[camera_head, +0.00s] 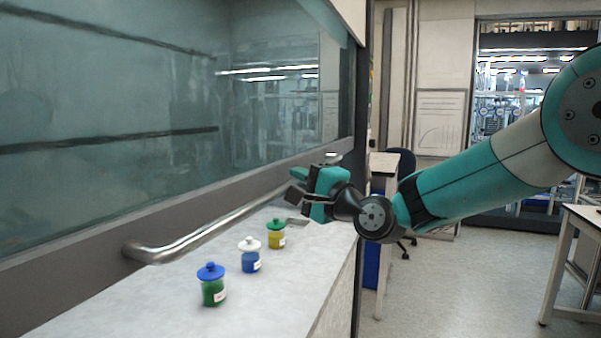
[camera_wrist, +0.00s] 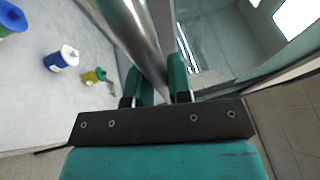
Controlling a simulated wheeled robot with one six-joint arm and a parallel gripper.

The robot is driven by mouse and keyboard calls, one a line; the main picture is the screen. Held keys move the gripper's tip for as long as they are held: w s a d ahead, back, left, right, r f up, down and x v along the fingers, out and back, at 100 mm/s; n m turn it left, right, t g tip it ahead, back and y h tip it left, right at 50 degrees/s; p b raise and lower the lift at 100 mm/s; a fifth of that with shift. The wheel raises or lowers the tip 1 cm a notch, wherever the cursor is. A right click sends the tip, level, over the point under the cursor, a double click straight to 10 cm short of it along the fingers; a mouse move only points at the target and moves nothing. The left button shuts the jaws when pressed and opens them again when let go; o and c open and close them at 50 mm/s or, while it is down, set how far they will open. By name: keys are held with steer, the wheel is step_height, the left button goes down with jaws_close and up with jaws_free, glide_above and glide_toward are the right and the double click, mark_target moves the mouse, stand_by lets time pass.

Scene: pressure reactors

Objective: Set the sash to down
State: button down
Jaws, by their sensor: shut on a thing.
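The sash (camera_head: 150,215) of the fume hood is a glass pane with a grey lower frame. It stands above the bench, with an open gap below it. Its handle (camera_head: 190,239) is a long silver bar along the lower frame. My gripper (camera_head: 299,184) is at the right end of the handle. In the wrist view the handle (camera_wrist: 136,35) runs between the two teal fingers (camera_wrist: 160,85), and the gripper is shut on it. The fingers hide part of the bar's far end.
Several small lidded jars stand on the bench (camera_head: 310,262) below the sash: a green one with a blue lid (camera_head: 212,290), a blue one with a white lid (camera_head: 250,260) and a yellow one with a green lid (camera_head: 276,238). Open floor (camera_head: 460,280) lies at right, beside a table (camera_head: 580,222).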

step_height(320, 180, down, 33)
steer(key=b, duration=2.3)
steer(key=shift+r, duration=0.1)
steer(key=c, duration=1.1)
jaws_free()
steer(key=shift+o, duration=0.2)
steer(key=b+v, duration=0.8)
steer(key=v, duration=0.9)
steer(key=shift+s+d+b, duration=0.15)
steer(key=shift+s+b, duration=0.05)
steer(key=shift+b, duration=0.15)
